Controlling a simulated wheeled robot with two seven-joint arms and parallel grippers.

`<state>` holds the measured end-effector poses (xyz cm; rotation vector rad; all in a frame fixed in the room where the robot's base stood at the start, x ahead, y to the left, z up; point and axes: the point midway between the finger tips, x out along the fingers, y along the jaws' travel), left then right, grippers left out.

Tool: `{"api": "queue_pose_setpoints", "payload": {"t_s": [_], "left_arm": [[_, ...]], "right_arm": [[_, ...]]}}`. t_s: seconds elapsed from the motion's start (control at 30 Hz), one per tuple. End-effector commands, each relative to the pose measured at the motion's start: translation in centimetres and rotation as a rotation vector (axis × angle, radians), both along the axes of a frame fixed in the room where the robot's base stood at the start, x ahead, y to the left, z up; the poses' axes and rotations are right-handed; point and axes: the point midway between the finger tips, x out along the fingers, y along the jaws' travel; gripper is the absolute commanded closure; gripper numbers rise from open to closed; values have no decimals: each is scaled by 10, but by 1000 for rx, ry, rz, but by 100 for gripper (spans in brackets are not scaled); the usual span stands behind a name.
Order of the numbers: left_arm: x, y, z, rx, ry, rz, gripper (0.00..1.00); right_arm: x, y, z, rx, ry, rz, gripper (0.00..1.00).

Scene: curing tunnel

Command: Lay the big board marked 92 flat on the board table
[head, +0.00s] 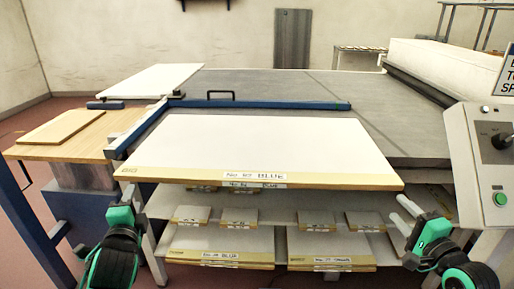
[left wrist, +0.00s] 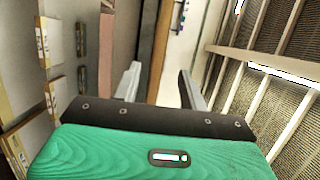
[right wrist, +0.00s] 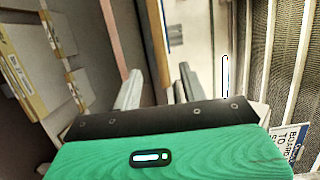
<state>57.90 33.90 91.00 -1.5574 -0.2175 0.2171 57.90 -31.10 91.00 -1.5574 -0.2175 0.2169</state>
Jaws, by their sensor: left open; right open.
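A big white board (head: 260,145) with a tan front edge lies flat at the top of the shelf rack in the head view. Its label seems to read No 92 BLUE, but the digits are small. Another labelled board edge (head: 255,185) shows just beneath it. A large grey table top (head: 270,88) spreads behind it; I cannot tell whether this or the wooden table (head: 50,152) at left is the board table. My left gripper (head: 70,242) is open and empty, left of the rack. My right gripper (head: 402,213) is open and empty, near the board's front right corner.
A blue fence (head: 260,104) crosses the grey top. A white panel (head: 150,81) lies at its back left, and a tan board (head: 62,127) on the wooden table. Lower shelves hold small blocks (head: 319,221) and labelled boards (head: 220,246). A control box (head: 490,160) stands at right.

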Motion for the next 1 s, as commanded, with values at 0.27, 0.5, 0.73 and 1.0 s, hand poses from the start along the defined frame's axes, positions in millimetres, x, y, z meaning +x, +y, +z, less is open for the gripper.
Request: {"api": "queue_pose_setpoints", "payload": {"t_s": [0.27, 0.5, 0.73, 1.0], "left_arm": [[9, 2, 0, -1, -1, 0, 57], [44, 12, 0, -2, -1, 0, 57], [85, 24, 0, -3, -1, -1, 57], [122, 34, 0, -3, 0, 0, 57]], "right_arm": [[9, 2, 0, 0, -1, -1, 57], [44, 12, 0, 1, -2, -1, 57], [85, 24, 0, -1, -1, 0, 57], [122, 34, 0, -2, -1, -1, 57]]}}
